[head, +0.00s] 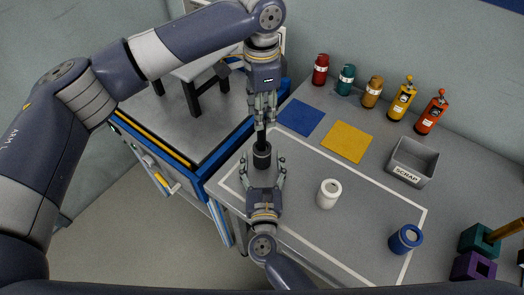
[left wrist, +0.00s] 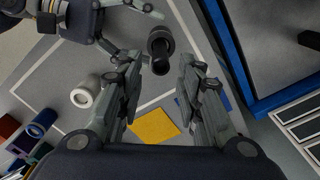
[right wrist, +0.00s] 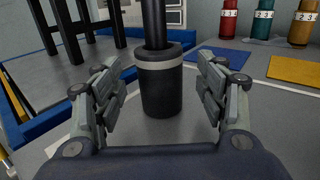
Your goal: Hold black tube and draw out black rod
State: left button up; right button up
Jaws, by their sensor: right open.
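The black tube (head: 261,160) stands upright on the grey table, with a pale band near its top. The black rod (head: 262,137) stands in it and rises out of its top; the rod's lower part is hidden inside. My left gripper (head: 263,118) is above the tube, pointing down. In the left wrist view its fingers are open, with the rod's top end (left wrist: 160,67) between them and a gap on each side. My right gripper (head: 263,164) is low at the near side of the tube. In the right wrist view the tube (right wrist: 160,92) stands between its open fingers, apart from both.
A white cup (head: 328,194) and a blue cup (head: 405,239) stand to the right. A scrap bin (head: 412,163), several coloured bottles and blue (head: 300,117) and yellow (head: 347,142) squares lie beyond. A blue-edged bench with a black-legged frame (head: 196,95) is at left.

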aim_at(262, 160)
jog(key=shift+w, duration=1.8)
jog(key=c, duration=1.2)
